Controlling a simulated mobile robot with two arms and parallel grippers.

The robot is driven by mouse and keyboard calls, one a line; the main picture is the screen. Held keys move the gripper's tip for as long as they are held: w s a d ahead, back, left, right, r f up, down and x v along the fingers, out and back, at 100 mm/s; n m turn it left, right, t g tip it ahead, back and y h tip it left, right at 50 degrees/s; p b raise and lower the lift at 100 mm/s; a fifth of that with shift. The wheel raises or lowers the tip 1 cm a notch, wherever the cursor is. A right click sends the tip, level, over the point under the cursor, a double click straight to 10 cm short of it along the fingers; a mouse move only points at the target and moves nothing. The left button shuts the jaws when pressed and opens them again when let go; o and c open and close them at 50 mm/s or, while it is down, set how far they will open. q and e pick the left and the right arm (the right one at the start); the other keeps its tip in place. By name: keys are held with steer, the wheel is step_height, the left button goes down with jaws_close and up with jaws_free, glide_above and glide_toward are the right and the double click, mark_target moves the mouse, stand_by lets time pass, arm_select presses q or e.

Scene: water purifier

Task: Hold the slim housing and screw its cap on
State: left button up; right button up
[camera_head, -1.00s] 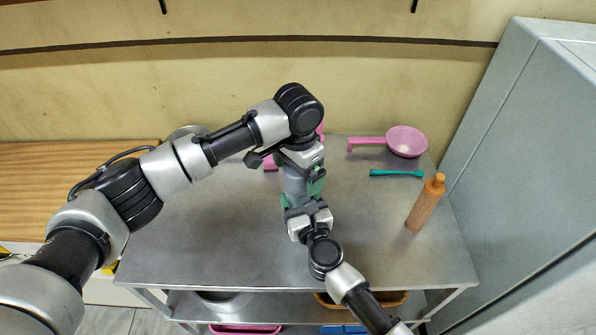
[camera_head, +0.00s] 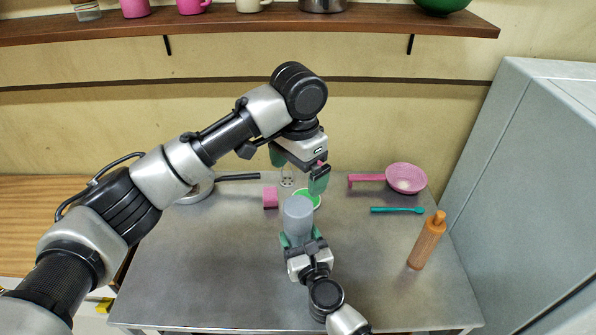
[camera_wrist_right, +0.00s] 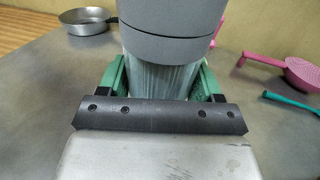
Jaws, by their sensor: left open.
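The slim housing (camera_wrist_right: 160,78) is a clear, ribbed cylinder standing upright between the green fingers of my right gripper (camera_wrist_right: 160,85), which is shut on it. The grey cap (camera_wrist_right: 165,45) sits on top of the housing in the right wrist view; I cannot tell how tight it is. In the head view the grey cap (camera_head: 298,207) hides most of the housing. My left gripper (camera_head: 298,168) is open and empty, above and behind the cap and apart from it. Its two green fingers are spread.
A green-rimmed round thing (camera_head: 313,193) and a pink block (camera_head: 270,198) are behind the housing. A pan (camera_head: 198,193) is at back left. The table's left front is clear.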

steer(key=o, duration=0.5)
arm_select(q)
steer(key=shift+f+b, duration=0.45)
steer(key=shift+b, duration=0.05)
arm_select(e)
steer(key=v, duration=1)
steer(key=shift+s+d, duration=0.2)
steer(key=shift+s, duration=0.15)
